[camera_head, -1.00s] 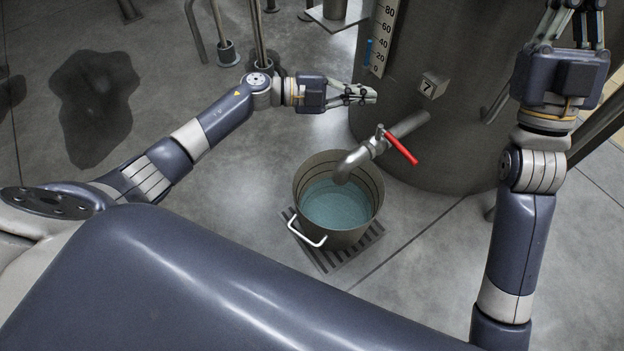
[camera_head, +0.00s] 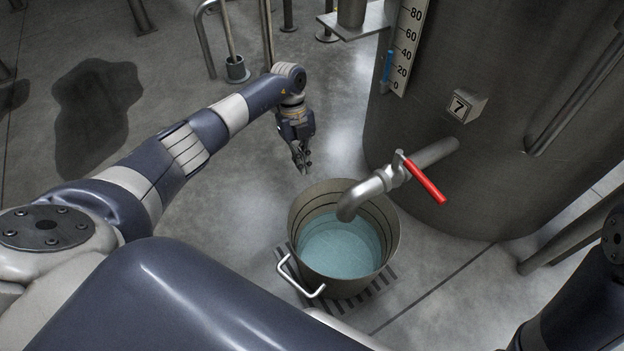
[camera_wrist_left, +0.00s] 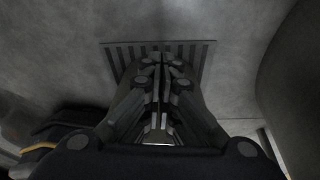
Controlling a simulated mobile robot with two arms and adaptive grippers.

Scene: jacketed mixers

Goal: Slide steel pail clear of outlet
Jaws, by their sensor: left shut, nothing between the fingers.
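The steel pail (camera_head: 338,288) stands upright on a slotted floor grate (camera_head: 384,283), with bluish liquid inside and a white handle (camera_head: 290,283) at its front left. The outlet pipe (camera_head: 368,190) comes from the tank and its bent end hangs over the pail's opening. My left gripper (camera_head: 302,166) is shut and empty, pointing down just behind the pail's far left rim, apart from it in the picture. In the left wrist view its fingers (camera_wrist_left: 160,62) are together over the grate (camera_wrist_left: 195,60); the pail is hard to make out behind them. My right gripper is out of view.
A red valve lever (camera_head: 425,182) sticks out from the outlet. Floor left of the pail is clear, with a dark stain (camera_head: 95,110) farther left.

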